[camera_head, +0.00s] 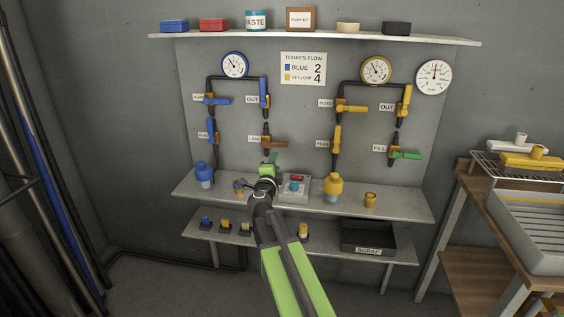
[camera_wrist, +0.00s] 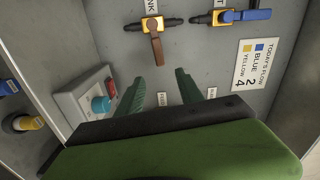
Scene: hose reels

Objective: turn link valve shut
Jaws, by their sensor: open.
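The link valve has a brown lever handle (camera_head: 275,143) and sits on the panel beside the tag reading LINK (camera_head: 253,139). In the head view its handle points right, across the vertical pipe. In the wrist view the brown handle (camera_wrist: 156,48) hangs down from an orange body on a dark pipe. My gripper (camera_head: 270,168) is open and empty, just below the handle in the head view. In the wrist view its two green fingers (camera_wrist: 160,78) are spread, with the handle's end showing beyond and between their tips. I cannot tell the exact depth gap; no contact shows.
The blue OUT valve (camera_head: 264,92) is above the link valve, and the yellow feed valve (camera_head: 337,136) is to its right. A grey button box (camera_head: 293,190) stands on the shelf (camera_head: 410,207) beside my wrist. A yellow bottle (camera_head: 333,187) stands further right.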

